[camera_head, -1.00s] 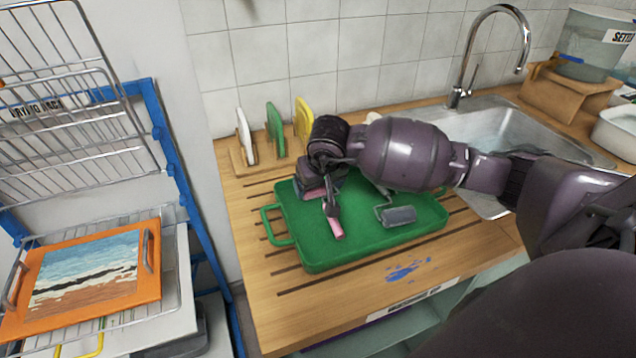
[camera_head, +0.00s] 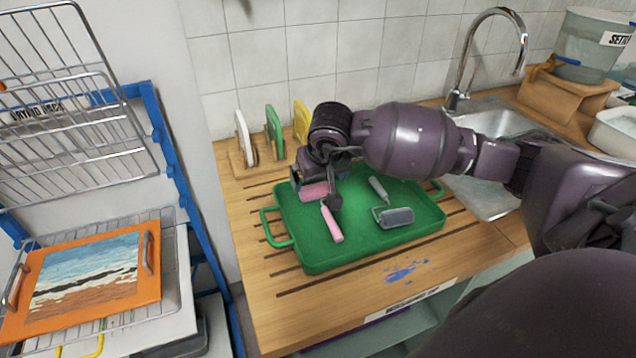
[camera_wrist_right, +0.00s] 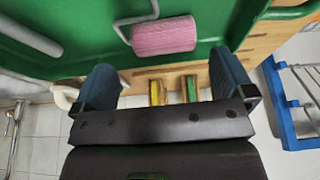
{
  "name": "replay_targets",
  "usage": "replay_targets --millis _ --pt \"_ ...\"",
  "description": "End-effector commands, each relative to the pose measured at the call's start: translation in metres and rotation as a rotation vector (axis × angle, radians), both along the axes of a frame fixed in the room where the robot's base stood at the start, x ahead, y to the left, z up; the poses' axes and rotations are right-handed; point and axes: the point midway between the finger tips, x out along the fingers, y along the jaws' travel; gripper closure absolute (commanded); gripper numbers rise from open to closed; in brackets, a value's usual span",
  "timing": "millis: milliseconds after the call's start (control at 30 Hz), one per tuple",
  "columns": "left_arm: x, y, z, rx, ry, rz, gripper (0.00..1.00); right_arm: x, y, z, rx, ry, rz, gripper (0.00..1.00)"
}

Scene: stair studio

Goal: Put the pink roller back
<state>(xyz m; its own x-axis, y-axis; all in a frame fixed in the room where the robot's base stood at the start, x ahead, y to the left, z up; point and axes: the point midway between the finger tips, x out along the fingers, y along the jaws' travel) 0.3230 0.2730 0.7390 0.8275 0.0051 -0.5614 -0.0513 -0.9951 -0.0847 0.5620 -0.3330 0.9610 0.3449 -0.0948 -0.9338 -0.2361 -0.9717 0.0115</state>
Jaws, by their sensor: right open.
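The pink roller lies on the green tray (camera_head: 365,249). In the head view its pink handle (camera_head: 332,223) points toward the front and its pink sleeve (camera_head: 314,191) is partly behind my gripper. My right gripper (camera_head: 318,186) is over the roller's sleeve end. In the wrist view its two fingers (camera_wrist_right: 161,66) are wide apart with nothing between them. My left gripper is not in view.
A grey roller (camera_head: 394,216) lies on the tray to the right. White, green (camera_head: 274,130) and yellow boards stand in a rack behind the tray. The sink (camera_head: 490,190) is to the right. A wire drying rack (camera_head: 70,100) with an orange-framed picture (camera_head: 85,270) is at the left.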

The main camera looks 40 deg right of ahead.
Motion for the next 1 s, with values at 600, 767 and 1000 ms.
replay_targets --millis 600,767,1000 --pt "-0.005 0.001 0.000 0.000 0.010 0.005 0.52 -0.028 0.007 0.075 -0.001 0.001 0.000 0.00" --pt "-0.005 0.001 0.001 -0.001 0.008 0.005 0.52 -0.028 0.008 0.075 0.000 0.001 -0.001 0.00" --pt "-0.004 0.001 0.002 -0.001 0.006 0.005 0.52 -0.028 0.008 0.075 -0.001 0.001 0.000 0.00"
